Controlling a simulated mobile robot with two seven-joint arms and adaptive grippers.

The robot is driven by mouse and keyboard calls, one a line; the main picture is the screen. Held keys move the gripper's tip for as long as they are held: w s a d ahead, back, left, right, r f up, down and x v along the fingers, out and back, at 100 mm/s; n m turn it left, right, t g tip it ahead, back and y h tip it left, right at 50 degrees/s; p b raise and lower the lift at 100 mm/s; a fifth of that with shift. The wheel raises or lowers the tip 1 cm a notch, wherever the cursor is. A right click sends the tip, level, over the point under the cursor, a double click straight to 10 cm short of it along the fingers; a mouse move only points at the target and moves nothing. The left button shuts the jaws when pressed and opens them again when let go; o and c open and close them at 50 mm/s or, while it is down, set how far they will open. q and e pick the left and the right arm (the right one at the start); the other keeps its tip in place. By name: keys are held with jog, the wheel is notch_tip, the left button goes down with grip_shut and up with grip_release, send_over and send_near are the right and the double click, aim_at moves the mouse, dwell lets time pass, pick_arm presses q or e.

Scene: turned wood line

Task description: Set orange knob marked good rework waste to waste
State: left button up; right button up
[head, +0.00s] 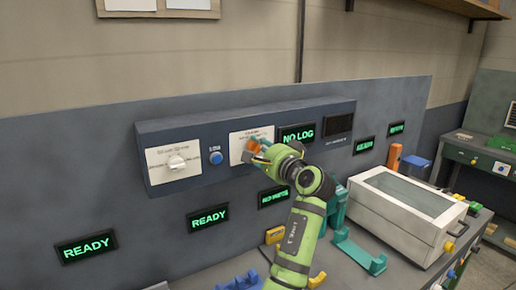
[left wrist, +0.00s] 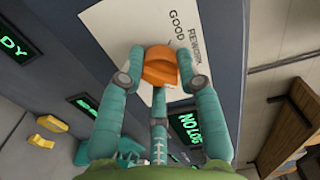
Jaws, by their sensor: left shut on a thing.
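The orange knob (left wrist: 160,68) sits on a white label plate (left wrist: 112,22) in the left wrist view. The words GOOD and REWORK show above it; the word waste is not visible. A small pale mark shows on the knob's lower edge, on the side away from those words. My left gripper (left wrist: 163,58) is shut on the knob, one teal finger on each side. In the head view my left gripper (head: 258,147) is at the plate (head: 237,149) on the blue-grey panel box and mostly hides the knob. My right gripper is not in view.
A white knob (head: 177,162) and a blue button (head: 215,157) are left of the plate. A NO LOG display (head: 298,135) is close on the right. A white lidded box (head: 395,222) and a teal bracket (head: 359,254) stand on the bench below.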

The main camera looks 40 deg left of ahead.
pick_arm(q)
jog(key=shift+w+r, duration=0.1)
jog(key=shift+r, duration=0.25)
jog(key=o, duration=1.1)
jog(key=shift+o, duration=0.2)
jog(key=shift+w+d+f, duration=0.1)
jog(key=shift+w+f, duration=0.1)
jog(key=shift+f, duration=0.05)
jog(key=shift+s+d, duration=0.15)
jog(key=shift+d, duration=0.1)
jog(key=v, duration=1.1)
jog(key=shift+d, duration=0.25)
